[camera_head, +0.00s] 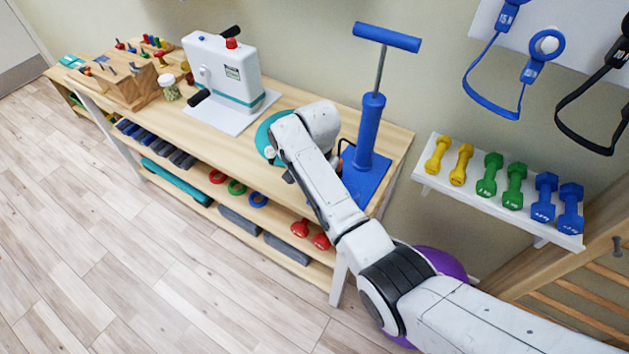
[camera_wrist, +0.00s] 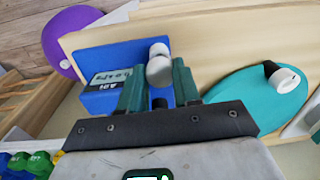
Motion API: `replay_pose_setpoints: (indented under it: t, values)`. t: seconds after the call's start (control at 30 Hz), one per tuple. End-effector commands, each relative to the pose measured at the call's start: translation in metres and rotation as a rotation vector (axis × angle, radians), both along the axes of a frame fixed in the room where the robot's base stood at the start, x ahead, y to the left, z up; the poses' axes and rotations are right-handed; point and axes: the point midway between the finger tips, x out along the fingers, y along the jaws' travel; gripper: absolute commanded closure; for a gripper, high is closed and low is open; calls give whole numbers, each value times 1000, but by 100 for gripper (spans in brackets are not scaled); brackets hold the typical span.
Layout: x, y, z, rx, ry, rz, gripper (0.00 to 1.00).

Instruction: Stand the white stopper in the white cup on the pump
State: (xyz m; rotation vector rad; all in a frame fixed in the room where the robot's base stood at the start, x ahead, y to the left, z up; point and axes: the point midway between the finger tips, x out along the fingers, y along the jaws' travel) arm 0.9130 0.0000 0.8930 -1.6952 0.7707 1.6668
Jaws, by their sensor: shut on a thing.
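My gripper (camera_wrist: 159,76) has dark teal fingers and is shut on a rounded white piece, the white stopper (camera_wrist: 159,71), at its tips in the wrist view. Another white round shape (camera_wrist: 158,50) shows just beyond it, over the blue pump base; it looks like the white cup, but I cannot tell whether the two touch. The blue pump (camera_head: 371,130) stands upright at the right end of the table in the head view, its labelled base (camera_wrist: 110,72) under my fingers in the wrist view. My arm hides the gripper and stopper in the head view.
A teal oval pad (camera_wrist: 245,100) lies beside the pump, with a white and black piece (camera_wrist: 285,80) on it. A white machine (camera_head: 222,72) stands further left on the wooden table (camera_head: 165,118). A dumbbell shelf (camera_head: 478,192) is on the right.

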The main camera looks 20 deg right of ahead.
Motion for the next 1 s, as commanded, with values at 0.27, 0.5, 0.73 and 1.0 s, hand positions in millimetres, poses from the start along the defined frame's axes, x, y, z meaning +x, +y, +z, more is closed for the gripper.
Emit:
replay_pose_setpoints:
  t: [0.27,0.5,0.73,1.0]
  values:
    - [0,0,-6,0,0,0,95]
    - [0,0,-10,0,-1,0,95]
    - [0,0,-11,0,-1,0,95]
    - [0,0,-11,1,-1,0,95]
